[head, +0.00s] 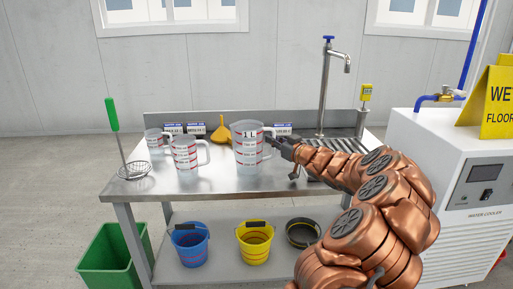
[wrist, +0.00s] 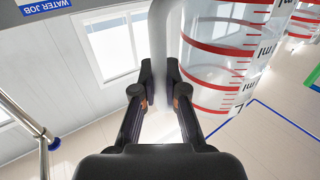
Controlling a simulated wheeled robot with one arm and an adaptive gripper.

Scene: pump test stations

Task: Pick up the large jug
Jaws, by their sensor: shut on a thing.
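The large jug (head: 247,152) is clear, with red marks and a "1 L" label, upright over the middle of the steel table. I cannot tell whether its base touches the top. My gripper (head: 276,141) comes from the right and is shut on the jug's handle. In the wrist view, the fingers (wrist: 159,78) close on the pale handle (wrist: 160,35), with the jug's marked wall (wrist: 222,60) to the right. Part of the handle is hidden behind the fingers.
Two smaller jugs, one in front (head: 185,156) and one behind (head: 154,143), stand left on the steel table (head: 210,188). A yellow funnel (head: 221,131) and small cards are behind. A tall tap (head: 324,90) rises at the back right.

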